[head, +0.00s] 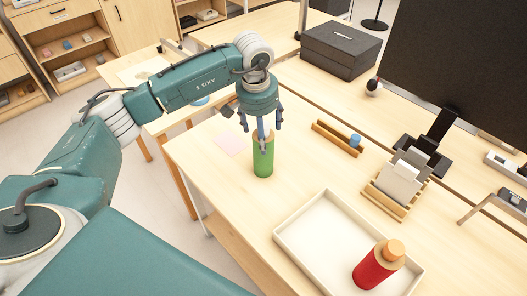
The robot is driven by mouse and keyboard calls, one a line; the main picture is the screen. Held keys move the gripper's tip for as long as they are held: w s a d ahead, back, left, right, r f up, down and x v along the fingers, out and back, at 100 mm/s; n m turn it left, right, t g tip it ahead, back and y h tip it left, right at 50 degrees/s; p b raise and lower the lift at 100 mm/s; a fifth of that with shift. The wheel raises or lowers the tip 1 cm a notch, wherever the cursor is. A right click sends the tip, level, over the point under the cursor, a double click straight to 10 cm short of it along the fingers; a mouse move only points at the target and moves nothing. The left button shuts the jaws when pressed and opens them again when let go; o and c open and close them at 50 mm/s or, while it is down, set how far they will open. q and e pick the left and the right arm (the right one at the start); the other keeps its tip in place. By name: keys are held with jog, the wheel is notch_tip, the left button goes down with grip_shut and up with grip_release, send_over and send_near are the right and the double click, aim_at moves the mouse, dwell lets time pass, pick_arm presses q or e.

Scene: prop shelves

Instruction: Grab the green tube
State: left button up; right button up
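The green tube (263,163) stands upright on the light wooden table, near its left part. Its top is partly hidden by my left gripper. My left gripper (262,130) is right above the tube and points down. Its fingers are spread wider than the tube, with one finger in front of the tube's upper part. I cannot tell whether any finger touches it. My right gripper is not in view.
A white tray (290,227) holds a red bottle (372,268) with an orange cap. A wooden holder (336,139) with a blue piece, a card rack (396,190), a phone stand (432,150) and a black box (340,50) stand farther back. A pink sheet (230,143) lies left of the tube.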

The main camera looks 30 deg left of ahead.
pick_arm(q)
jog(key=shift+w+d+f+p, duration=0.15)
jog(key=shift+f+p, duration=0.3)
jog(key=shift+f, duration=1.3)
jog(key=c, duration=1.7)
grip_shut()
jog(key=shift+w+r, duration=0.1)
